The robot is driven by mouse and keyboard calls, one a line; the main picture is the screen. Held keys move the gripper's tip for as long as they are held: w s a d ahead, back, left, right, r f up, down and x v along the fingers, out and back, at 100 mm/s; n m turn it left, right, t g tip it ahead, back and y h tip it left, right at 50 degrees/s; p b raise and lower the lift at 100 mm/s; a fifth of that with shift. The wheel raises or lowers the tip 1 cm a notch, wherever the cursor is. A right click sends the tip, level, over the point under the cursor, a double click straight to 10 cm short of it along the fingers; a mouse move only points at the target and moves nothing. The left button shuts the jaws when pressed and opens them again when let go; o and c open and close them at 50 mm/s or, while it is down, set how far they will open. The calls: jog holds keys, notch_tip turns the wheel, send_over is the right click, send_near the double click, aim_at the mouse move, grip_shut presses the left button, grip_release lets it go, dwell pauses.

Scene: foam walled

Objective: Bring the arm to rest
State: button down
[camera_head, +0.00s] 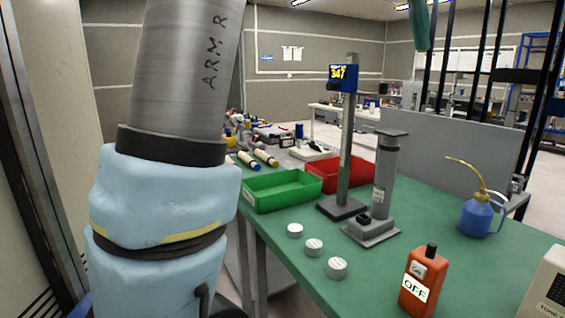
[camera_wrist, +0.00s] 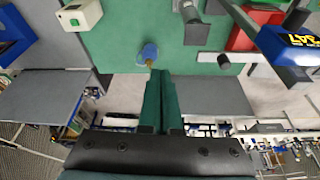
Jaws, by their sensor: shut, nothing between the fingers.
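My gripper (camera_wrist: 161,76) shows in the wrist view as two dark green fingers, closed against each other with nothing between them. The fingertips appear close to a blue oil can (camera_wrist: 149,52), but I cannot tell the gap. In the head view my arm fills the left side, a grey metal link above pale blue padded parts. A teal-green piece hangs from the top edge of the head view; I cannot tell whether it belongs to my gripper.
A grey panel (camera_head: 440,150) stands behind.

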jog(key=w+a+f+n+y, duration=0.1)
jog(key=w+a+f+n, duration=0.2)
jog(key=a+f, duration=0.65)
jog(key=w+a+f+n+y, duration=0.1)
jog(key=w+a+f+n, duration=0.25)
jog(key=a+f, duration=0.65)
jog(key=s+a+f+n, duration=0.2)
jog(key=s+a+f, duration=0.2)
jog(key=f, duration=0.2)
jog(key=s+a+f+n+y, duration=0.1)
jog(key=s+a+f, duration=0.3)
jog(key=f, duration=0.3)
jog(key=s+a+f+n, duration=0.2)
jog(key=s+a+f, duration=0.3)
jog(key=f, duration=0.2)
jog(key=shift+f+n, duration=0.15)
jog(key=shift+n, duration=0.2)
